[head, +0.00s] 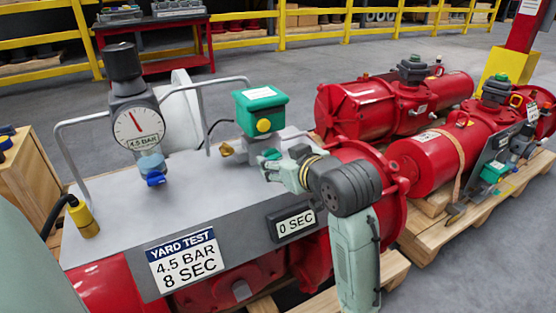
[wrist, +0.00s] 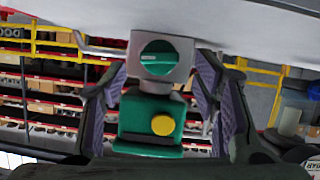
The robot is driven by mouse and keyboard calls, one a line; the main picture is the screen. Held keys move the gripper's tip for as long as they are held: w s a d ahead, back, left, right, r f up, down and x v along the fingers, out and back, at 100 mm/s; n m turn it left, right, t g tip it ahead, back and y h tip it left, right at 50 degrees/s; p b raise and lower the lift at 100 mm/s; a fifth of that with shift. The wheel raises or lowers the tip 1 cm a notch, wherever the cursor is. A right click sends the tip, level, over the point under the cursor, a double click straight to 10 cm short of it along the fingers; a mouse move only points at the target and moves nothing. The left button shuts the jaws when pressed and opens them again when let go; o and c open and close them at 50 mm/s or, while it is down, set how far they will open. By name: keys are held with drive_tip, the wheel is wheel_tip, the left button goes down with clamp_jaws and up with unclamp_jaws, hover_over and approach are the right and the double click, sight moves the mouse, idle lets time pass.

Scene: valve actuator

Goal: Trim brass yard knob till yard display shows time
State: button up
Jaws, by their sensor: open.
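A brass knob (head: 230,148) sticks out on the left below a green box (head: 262,97) with a yellow button, on the grey bench top. The display (head: 295,222) on the front reads 0 SEC. The yard test placard (head: 185,262) reads 4.5 BAR, 8 SEC. My gripper (head: 275,164) is open on the right side of the valve under the green box. In the wrist view its fingers (wrist: 162,92) stand either side of a grey block with a green round knob (wrist: 158,57); contact cannot be told. The green box (wrist: 148,118) shows below; the brass knob is not visible there.
A gauge (head: 137,125) labelled 4.5 BAR with a black regulator knob (head: 123,62) stands left. Bent metal handles (head: 62,158) rise from the bench. Red actuators (head: 395,103) lie on pallets to the right. The bench's left top is fairly clear.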

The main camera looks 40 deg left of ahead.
sight(273, 158)
drive_tip(key=shift+x, duration=1.25)
drive_tip(key=shift+c, duration=0.5)
